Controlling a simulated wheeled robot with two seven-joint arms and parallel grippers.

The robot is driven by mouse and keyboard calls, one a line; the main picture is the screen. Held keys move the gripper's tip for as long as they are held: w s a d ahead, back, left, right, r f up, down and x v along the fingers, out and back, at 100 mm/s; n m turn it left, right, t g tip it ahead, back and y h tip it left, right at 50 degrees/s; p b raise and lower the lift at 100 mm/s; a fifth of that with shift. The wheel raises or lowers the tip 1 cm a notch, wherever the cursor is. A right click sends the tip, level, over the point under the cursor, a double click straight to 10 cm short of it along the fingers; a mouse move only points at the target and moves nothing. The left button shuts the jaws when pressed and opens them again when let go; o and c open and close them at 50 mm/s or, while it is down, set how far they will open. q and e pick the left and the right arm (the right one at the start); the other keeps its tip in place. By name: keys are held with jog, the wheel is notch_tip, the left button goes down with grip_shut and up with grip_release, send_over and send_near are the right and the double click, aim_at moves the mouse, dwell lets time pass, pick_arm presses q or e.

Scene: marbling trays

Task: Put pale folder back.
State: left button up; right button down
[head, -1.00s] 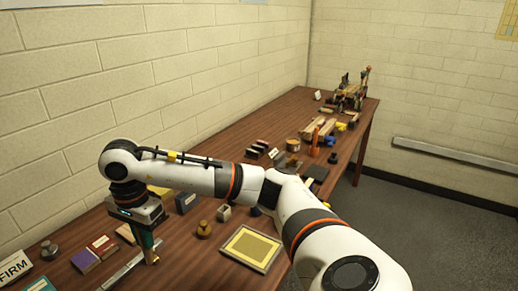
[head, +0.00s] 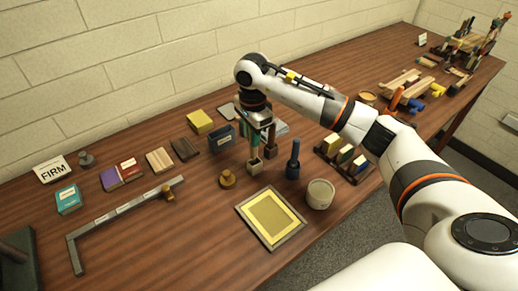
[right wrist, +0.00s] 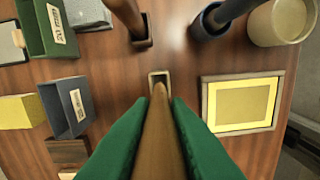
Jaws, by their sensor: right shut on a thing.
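My right gripper (head: 256,138) is shut on a pale tan, tapered folder (right wrist: 158,135). In the right wrist view the green fingers (right wrist: 158,103) grip it on both sides, and its tip points away from me. The tip is at the near edge of a small square holder with a dark opening (right wrist: 158,77). I cannot tell whether it is over the opening or inside. In the head view that holder (head: 254,164) stands under the gripper; the fingers mostly hide the folder. A second holder (head: 270,151) beside it has a darker brown tool (right wrist: 134,16) standing in it.
A navy box (head: 222,139) is behind left. A metal square (head: 125,209) lies left, near a FIRM sign (head: 51,170).

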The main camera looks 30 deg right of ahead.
aim_at(254, 150)
jog(key=shift+f, duration=0.85)
notch_tip(254, 150, down, 3)
jog(key=shift+d+p, duration=0.1)
jog(key=shift+p, duration=0.45)
jog(key=shift+f, duration=0.35)
jog(key=shift+f, duration=0.1)
jog(key=shift+f+b, duration=0.15)
jog(key=shift+b, duration=0.15)
jog(key=c, duration=1.4)
grip_release()
